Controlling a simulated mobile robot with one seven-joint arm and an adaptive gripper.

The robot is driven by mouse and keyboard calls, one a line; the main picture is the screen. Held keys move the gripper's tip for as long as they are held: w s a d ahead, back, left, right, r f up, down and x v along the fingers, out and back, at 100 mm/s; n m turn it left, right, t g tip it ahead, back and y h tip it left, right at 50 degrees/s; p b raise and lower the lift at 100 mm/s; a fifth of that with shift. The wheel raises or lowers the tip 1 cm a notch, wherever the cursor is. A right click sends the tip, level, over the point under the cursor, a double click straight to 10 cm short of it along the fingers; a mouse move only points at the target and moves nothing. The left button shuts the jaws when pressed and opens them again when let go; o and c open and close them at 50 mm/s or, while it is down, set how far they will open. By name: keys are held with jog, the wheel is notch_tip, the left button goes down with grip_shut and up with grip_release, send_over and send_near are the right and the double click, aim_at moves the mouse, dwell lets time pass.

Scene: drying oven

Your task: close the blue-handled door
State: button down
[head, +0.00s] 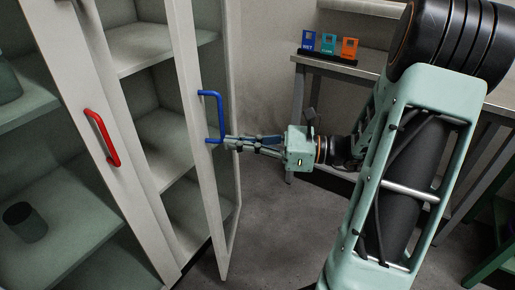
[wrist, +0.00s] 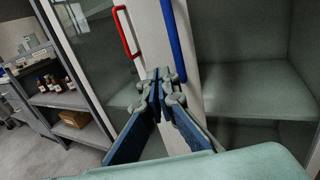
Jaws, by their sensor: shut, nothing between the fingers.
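The blue-handled door (head: 211,205) stands open in the head view, with the cabinet shelves visible behind it. Its blue handle (head: 221,117) is a vertical bar on the door's pale frame; it also shows in the wrist view (wrist: 171,40). My gripper (head: 231,143) is shut and empty, with its fingertips close to the door frame by the lower end of the blue handle. In the wrist view the fingertips (wrist: 161,82) meet just below the handle. I cannot tell whether they touch the door.
A door with a red handle (head: 103,138) is on the left, with a dark cup (head: 24,218) behind its glass. A bench (head: 335,71) with blue, teal and orange cards stands at the back right. Floor (head: 275,235) right of the open door is clear.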

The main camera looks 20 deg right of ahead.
aim_at(201, 140)
jog(key=b+x, duration=0.1)
jog(key=x, duration=0.4)
jog(key=shift+w+a, duration=0.1)
jog(key=shift+a, duration=0.05)
